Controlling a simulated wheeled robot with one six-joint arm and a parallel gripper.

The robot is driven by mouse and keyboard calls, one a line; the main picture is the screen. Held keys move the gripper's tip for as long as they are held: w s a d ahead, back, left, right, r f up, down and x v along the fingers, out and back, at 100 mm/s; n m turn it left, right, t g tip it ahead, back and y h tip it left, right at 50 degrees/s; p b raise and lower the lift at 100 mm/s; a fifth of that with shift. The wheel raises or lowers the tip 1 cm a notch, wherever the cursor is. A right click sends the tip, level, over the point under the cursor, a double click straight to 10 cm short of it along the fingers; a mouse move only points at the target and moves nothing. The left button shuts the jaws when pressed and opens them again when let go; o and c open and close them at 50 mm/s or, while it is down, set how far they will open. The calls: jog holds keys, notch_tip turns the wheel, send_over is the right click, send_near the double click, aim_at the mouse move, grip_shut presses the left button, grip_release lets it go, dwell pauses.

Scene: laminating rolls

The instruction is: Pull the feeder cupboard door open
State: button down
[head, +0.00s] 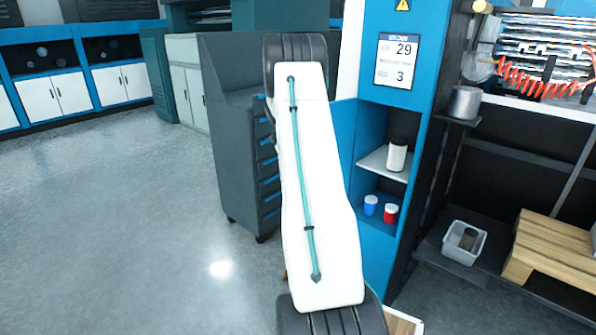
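A blue cupboard (409,118) stands right of centre, with an open niche holding shelves. A blue panel (346,140) shows at the niche's left side, partly behind my white arm link; I cannot tell whether it is a door or a fixed side. The plain blue front (376,262) below the niche is partly hidden by my arm, and no handle shows on it. My gripper is not in view, so I cannot see where it is relative to the cupboard.
A white container (397,156), a blue can (370,204) and a red can (391,213) stand on the shelves. A dark drawer cabinet (240,150) stands left of my arm. A grey bin (464,242) and wooden pallet (558,248) are right. The left floor is clear.

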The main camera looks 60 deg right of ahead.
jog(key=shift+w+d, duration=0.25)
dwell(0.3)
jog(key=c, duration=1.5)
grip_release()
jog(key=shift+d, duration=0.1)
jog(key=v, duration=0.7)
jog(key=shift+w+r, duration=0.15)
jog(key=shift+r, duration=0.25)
